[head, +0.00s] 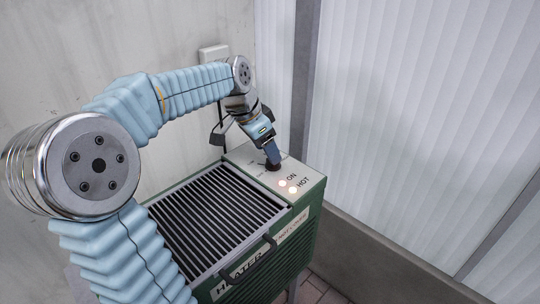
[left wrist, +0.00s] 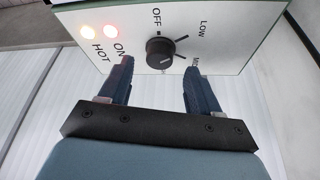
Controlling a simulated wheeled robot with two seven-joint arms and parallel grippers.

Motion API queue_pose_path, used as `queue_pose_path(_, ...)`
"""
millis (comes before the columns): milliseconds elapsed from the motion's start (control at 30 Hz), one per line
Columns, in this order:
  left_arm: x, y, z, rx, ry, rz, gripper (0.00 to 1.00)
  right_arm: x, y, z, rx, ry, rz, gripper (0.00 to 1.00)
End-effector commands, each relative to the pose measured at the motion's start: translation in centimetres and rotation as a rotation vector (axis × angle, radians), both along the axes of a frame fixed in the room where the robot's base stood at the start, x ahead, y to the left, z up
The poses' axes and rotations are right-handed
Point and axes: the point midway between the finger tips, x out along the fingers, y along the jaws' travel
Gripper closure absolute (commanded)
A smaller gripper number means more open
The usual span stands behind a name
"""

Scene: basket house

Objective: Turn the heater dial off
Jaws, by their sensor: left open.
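The heater (head: 300,228) is a green box with a dark slatted grille and a pale control panel at its far end. Its black round dial (left wrist: 160,52) sits on the panel, with OFF, LOW and a partly hidden third label around it. I cannot tell for sure which mark its pointer faces. The dial also shows in the head view (head: 272,167), just below the fingertips. My left gripper (left wrist: 158,68) is open, its two blue fingers on either side of the dial in the wrist view. Whether they touch it is unclear. My right gripper is not in view.
The ON light (left wrist: 110,31) and HOT light (left wrist: 88,33) are lit beside the dial. A dark handle (head: 248,262) is on the heater's front. A white wall box (head: 213,53) is behind my arm. Translucent ribbed panels stand to the right.

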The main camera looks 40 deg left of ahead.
Motion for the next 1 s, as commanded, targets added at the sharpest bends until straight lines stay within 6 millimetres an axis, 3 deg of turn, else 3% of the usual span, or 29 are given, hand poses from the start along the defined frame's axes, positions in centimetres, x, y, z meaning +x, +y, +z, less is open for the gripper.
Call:
queue_pose_path(200,1.0,-0.4,-2.6,0.000,0.000,0.000,0.37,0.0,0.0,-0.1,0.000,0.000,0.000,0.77)
queue_pose_path(567,1.2,-0.4,-3.1,0.001,-0.001,0.000,0.37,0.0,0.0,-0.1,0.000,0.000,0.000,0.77)
queue_pose_path(900,1.2,-0.4,-3.0,0.001,-0.001,0.000,0.89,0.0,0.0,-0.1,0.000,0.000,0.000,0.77)
queue_pose_path(1000,1.2,-0.4,-3.0,0.000,-0.001,0.001,0.93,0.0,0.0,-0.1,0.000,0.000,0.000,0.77)
